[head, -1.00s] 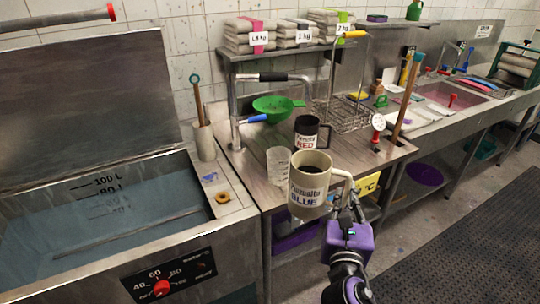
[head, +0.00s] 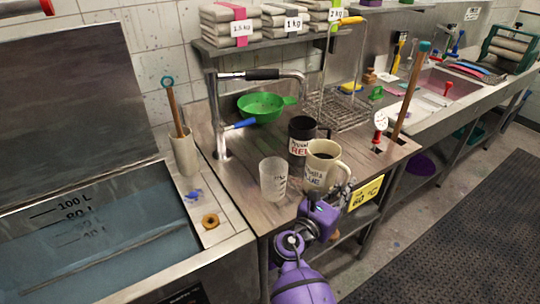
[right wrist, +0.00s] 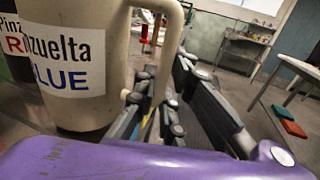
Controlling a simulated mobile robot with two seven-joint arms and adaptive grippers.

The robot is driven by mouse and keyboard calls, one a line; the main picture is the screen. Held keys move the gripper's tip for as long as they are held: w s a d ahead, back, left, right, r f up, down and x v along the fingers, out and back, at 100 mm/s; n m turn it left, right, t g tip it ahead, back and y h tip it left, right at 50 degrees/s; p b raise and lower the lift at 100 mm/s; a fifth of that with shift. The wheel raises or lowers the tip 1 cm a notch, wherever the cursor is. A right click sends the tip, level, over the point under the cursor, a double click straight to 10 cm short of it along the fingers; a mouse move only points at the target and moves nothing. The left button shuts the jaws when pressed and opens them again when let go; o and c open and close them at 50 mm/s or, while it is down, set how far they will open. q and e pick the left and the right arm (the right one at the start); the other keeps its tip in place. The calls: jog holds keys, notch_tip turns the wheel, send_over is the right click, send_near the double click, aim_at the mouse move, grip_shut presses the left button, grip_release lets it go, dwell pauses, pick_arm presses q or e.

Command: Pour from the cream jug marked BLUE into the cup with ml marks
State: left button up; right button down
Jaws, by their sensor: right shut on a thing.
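The cream jug marked BLUE (head: 322,174) holds dark liquid and looks about upright. My right gripper (head: 343,190) is shut on its handle, which also shows between the fingers in the right wrist view, with the jug (right wrist: 80,110) at left. The clear cup with ml marks (head: 272,180) stands on the metal counter, just left of the jug; it looks empty. The jug is over the counter's front part; I cannot tell its height above it. A dark jug marked RED (head: 301,135) stands right behind, partly hidden by the cream jug. My left gripper is out of view.
A steel tap (head: 216,110) and a green strainer (head: 262,106) are behind the cup. A wire rack (head: 343,110) stands at the back right. A water tank (head: 90,245) with litre marks is at left. A yellow 60 °C sign (head: 366,193) is on the counter's front.

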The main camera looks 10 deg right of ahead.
jog(key=shift+w+r, duration=0.15)
jog(key=shift+w, duration=0.25)
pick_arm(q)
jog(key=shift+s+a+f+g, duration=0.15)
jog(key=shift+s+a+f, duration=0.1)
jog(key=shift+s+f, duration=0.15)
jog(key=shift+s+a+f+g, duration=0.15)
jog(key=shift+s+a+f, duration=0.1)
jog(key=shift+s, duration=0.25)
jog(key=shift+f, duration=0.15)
